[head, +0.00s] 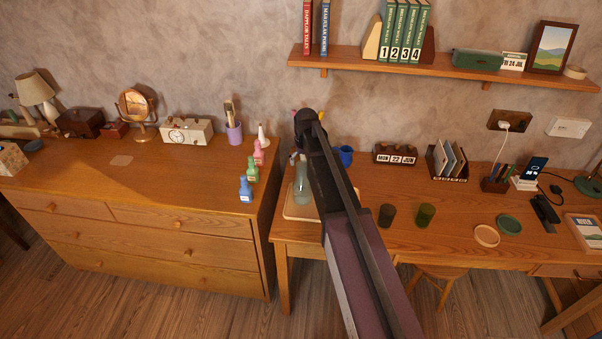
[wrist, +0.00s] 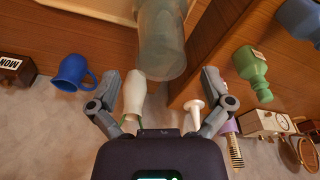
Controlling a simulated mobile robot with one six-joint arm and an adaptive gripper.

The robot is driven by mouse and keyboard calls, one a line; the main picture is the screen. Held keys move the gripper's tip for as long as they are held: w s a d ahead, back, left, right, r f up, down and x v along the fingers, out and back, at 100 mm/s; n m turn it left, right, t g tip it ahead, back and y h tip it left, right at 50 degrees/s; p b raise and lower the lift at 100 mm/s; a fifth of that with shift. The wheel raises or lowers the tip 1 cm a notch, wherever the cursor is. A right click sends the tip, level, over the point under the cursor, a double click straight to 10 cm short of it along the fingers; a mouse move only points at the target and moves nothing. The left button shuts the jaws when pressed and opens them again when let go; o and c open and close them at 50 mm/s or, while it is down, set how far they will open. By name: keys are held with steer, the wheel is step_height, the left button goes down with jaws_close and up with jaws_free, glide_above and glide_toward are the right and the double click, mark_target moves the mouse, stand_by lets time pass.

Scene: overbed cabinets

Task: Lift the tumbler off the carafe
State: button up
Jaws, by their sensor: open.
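The pale green glass carafe (head: 302,190) stands upright on a light tray (head: 292,212) at the desk's left end; my arm covers part of it in the head view. In the wrist view a clear glass (wrist: 162,55), which looks like the tumbler, shows its rounded end towards my gripper. I cannot clearly tell where tumbler and carafe meet. My gripper (wrist: 160,84) is open and empty, its fingertips on either side of the glass's near end, with no contact visible. My arm hides most of the gripper in the head view.
A blue mug (head: 346,155) stands behind the carafe, right of my arm. Small blue, green and pink bottles (head: 246,189) line the dresser's right edge. A dark cup (head: 386,215) and a green cup (head: 425,214) stand to the right. A shelf (head: 440,68) hangs above the desk.

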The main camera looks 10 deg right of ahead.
steer(key=shift+w+f+b, duration=0.25)
steer(key=shift+f+b, duration=0.9)
steer(key=shift+f, duration=0.1)
steer(key=shift+w+f+b, duration=0.2)
steer(key=shift+f+b, duration=0.9)
steer(key=shift+f, duration=0.1)
steer(key=c, duration=1.1)
